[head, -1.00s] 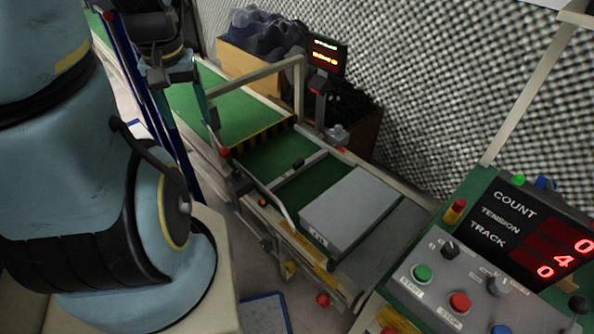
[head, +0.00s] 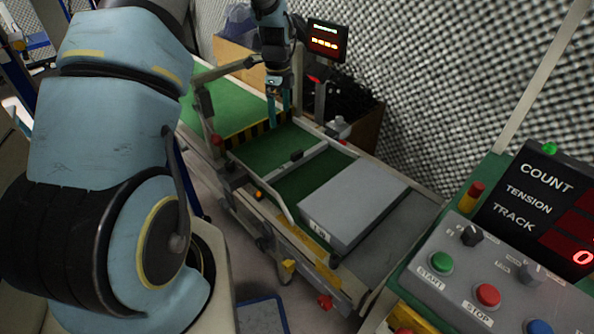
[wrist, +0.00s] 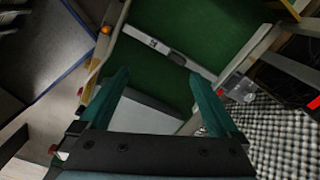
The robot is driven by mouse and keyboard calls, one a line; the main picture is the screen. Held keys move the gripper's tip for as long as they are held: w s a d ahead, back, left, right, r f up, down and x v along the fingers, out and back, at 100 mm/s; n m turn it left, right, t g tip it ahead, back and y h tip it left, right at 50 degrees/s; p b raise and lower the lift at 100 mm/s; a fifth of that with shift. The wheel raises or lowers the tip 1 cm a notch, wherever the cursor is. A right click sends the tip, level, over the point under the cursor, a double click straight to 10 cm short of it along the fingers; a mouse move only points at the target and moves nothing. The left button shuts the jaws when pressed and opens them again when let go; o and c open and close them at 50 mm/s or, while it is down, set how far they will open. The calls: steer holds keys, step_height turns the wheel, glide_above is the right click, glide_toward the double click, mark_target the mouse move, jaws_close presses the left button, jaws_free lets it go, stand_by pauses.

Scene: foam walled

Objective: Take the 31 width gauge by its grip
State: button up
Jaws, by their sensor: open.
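A pale bar (head: 318,160) with a dark grip (head: 296,155) lies across the green belt and looks like the width gauge. In the wrist view the bar (wrist: 197,68) carries a pale label and the dark grip (wrist: 176,57); I cannot read the number. My gripper (head: 278,118) is above the belt, behind and left of the grip in the head view. It is open and empty. In the wrist view the fingertips (wrist: 158,77) are spread, with the bar beyond them, apart from it.
A grey box (head: 355,205) sits on the conveyor in front of the bar. A metal frame (head: 235,66) spans the belt near my arm. A control panel (head: 490,285) stands at right front. A foam wall (head: 430,80) borders the far side.

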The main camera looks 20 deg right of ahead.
steer(key=w+d+f+m+b, duration=0.1)
steer(key=d+f+m, duration=0.4)
steer(key=f, duration=0.2)
glide_above(297, 152)
steer(key=s, duration=0.1)
steer(key=f, duration=0.4)
steer(key=shift+a, duration=0.2)
steer(key=shift+w+d+f+p, duration=0.1)
steer(key=shift+w+f+p, duration=0.1)
steer(key=shift+f, duration=1.4)
steer(key=shift+w+d+f+p, duration=0.1)
steer(key=shift+w+f+p, duration=0.1)
steer(key=shift+f, duration=1.4)
steer(key=shift+c, duration=0.4)
jaws_close()
